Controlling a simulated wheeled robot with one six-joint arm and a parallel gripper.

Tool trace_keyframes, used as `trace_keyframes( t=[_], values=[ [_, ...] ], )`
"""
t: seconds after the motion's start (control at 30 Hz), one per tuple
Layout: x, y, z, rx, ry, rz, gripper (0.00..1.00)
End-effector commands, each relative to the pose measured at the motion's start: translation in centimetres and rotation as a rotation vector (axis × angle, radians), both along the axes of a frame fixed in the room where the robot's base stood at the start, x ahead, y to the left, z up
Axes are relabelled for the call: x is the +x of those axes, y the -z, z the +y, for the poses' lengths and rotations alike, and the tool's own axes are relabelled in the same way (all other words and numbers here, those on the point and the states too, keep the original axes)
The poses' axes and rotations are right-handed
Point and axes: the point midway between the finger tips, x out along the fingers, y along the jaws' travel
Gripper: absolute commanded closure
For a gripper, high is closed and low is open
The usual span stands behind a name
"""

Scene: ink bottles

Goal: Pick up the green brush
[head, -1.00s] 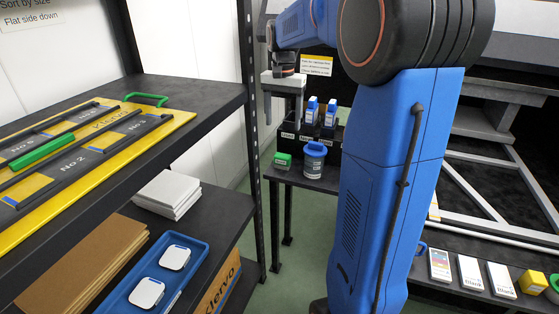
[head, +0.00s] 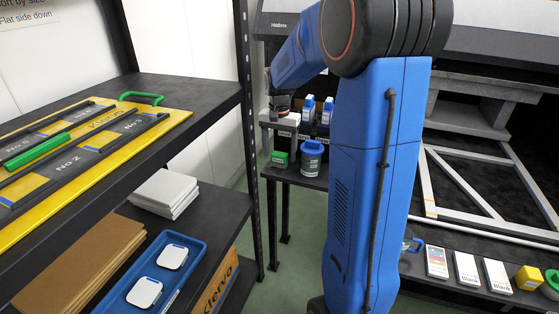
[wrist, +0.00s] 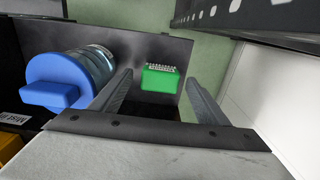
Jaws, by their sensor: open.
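The green brush (head: 280,158) is a small block on the dark shelf at the back, left of a blue-lidded jar. In the wrist view the brush (wrist: 160,79) shows pale bristles along its far edge. My gripper (head: 283,142) is just above the brush in the head view. In the wrist view my gripper (wrist: 159,76) is open, with one finger on each side of the brush in the picture. The fingers look apart from the brush, and nothing is held.
The blue-lidded jar (head: 312,158) stands close to the right of the brush; in the wrist view the jar (wrist: 75,75) lies near the left finger. Blue-and-white bottles (head: 308,108) stand in a dark box behind. A black shelf post (head: 247,120) rises to the left.

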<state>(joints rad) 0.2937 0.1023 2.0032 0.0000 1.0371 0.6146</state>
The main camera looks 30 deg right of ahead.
Motion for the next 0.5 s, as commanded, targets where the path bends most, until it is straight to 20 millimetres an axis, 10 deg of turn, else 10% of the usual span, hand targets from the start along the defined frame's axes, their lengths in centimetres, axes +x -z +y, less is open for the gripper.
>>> trace_keyframes(
  t=[0.5],
  values=[
    [0.0,2.5,0.0,-0.001,0.000,-0.001,0.36]
  ],
)
